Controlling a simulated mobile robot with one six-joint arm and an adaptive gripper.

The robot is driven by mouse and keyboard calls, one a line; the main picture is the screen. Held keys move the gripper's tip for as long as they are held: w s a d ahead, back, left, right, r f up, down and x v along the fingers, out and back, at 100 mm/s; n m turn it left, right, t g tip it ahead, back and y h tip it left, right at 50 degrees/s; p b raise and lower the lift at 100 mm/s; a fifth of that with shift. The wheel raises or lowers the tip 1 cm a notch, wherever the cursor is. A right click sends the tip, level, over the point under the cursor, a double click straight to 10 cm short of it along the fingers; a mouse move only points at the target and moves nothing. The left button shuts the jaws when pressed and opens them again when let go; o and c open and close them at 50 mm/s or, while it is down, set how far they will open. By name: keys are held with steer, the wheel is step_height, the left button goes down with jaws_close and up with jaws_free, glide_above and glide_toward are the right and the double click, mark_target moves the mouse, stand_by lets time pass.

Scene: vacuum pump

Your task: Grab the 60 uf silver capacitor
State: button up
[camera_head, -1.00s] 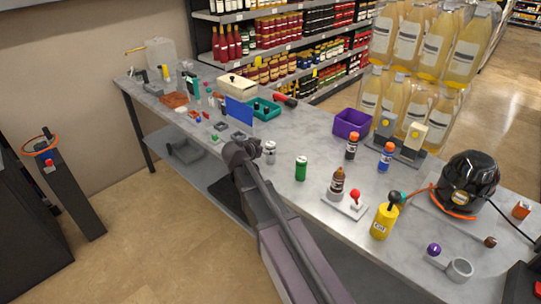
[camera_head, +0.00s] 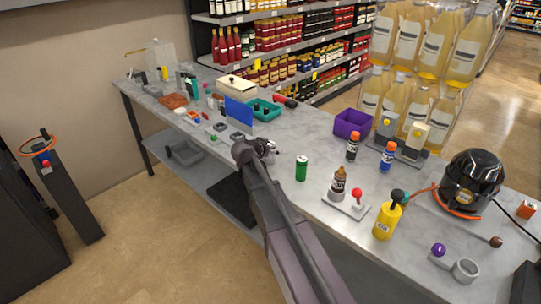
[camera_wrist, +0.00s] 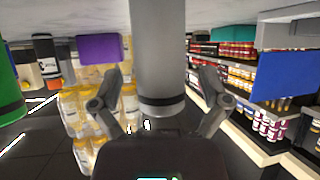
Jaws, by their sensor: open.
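The silver capacitor (camera_wrist: 160,55) is a grey cylinder that fills the upper middle of the wrist view, which is upside down. My gripper (camera_wrist: 160,95) is open, with one finger on each side of the cylinder. In the head view my gripper (camera_head: 263,147) is at the table's near edge and mostly hides the silver capacitor. No printed value is readable on it.
A green can-shaped cylinder (camera_head: 301,168) stands to the right on the marble table (camera_head: 285,215). A blue upright panel (camera_head: 240,114) and a teal bin (camera_head: 263,109) are behind. A purple bin (camera_head: 350,124) and bottles stand farther right.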

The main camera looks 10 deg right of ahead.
mark_target(270, 143)
stand_by(0.3)
steer(key=c, duration=1.3)
steer(key=shift+r, duration=0.15)
step_height(270, 143, up, 3)
steer(key=p, duration=0.3)
steer(key=s+a, duration=0.2)
steer(key=s, duration=0.2)
steer(key=s+a+r+p, duration=0.1)
steer(key=s+a, duration=0.1)
steer(key=s, duration=0.3)
steer(key=s+a+p, duration=0.1)
steer(key=s+a, duration=0.2)
steer(key=s, duration=0.2)
steer(key=shift+s+a+r, duration=0.1)
steer(key=shift+s+r, duration=0.05)
steer(key=shift+r, duration=0.2)
